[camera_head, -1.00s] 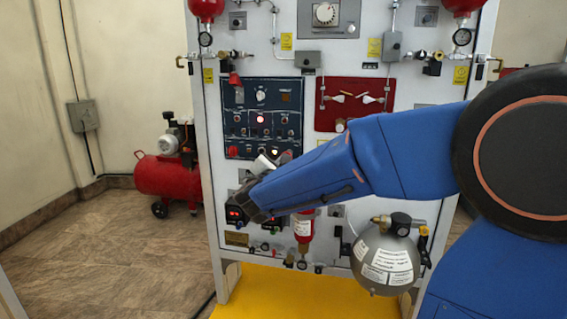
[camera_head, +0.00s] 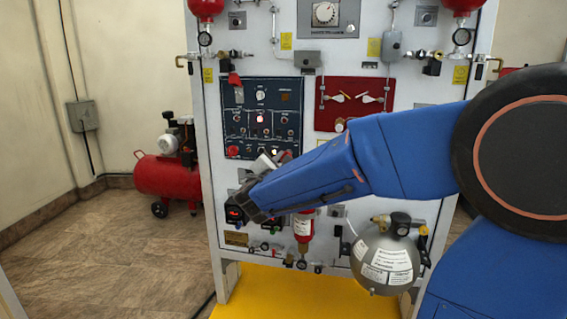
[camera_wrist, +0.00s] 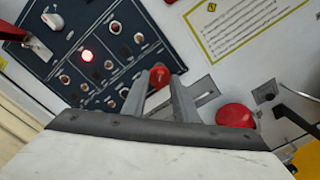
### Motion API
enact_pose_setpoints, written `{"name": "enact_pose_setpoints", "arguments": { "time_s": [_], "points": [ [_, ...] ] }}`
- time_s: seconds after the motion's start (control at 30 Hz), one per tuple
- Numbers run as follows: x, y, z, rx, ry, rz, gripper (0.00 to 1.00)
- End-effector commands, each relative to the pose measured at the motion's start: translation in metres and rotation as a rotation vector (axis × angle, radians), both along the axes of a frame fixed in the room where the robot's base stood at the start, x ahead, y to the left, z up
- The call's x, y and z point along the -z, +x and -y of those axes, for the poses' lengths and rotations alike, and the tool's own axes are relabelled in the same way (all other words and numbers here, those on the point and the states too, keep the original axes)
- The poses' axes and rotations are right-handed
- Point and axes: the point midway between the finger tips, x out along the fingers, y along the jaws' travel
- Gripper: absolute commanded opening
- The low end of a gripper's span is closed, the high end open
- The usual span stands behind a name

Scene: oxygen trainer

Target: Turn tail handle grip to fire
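My gripper (camera_wrist: 158,97) is open, its two grey fingers apart and pointing at the panel face. A red knob (camera_wrist: 158,76) shows between the fingertips, at a metal plate with a slot (camera_wrist: 206,91). I cannot tell whether the fingers touch it. No label for the tail handle or its fire position can be read, so I cannot tell if this knob is its grip. In the head view my gripper (camera_head: 268,168) is in front of the lower edge of the dark blue panel (camera_head: 240,100), and my arm hides what lies behind it.
A larger round red part (camera_wrist: 236,116) is right of the fingers. A red cylinder (camera_head: 303,225) and a grey sphere tank (camera_head: 384,262) are mounted below my arm. A red panel with two pale handles (camera_head: 355,108) is above it. A red compressor (camera_head: 166,175) stands on the left floor.

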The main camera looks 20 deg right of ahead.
Motion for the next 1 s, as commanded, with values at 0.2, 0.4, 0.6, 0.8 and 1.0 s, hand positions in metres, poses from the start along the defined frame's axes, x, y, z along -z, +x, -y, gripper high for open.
{"name": "enact_pose_setpoints", "arguments": {
  "time_s": [0.2,0.4,0.6,0.8,1.0],
  "points": [
    [0.0,-0.002,-0.002,-0.001,0.0,0.001,0.26],
    [-0.001,-0.018,-0.015,-0.004,0.001,0.002,0.26],
    [-0.001,-0.043,-0.033,-0.004,0.0,0.002,0.26],
    [0.0,-0.066,-0.05,-0.004,0.0,0.001,0.26],
    [-0.001,-0.087,-0.066,-0.005,0.0,0.001,0.26]
  ]
}}
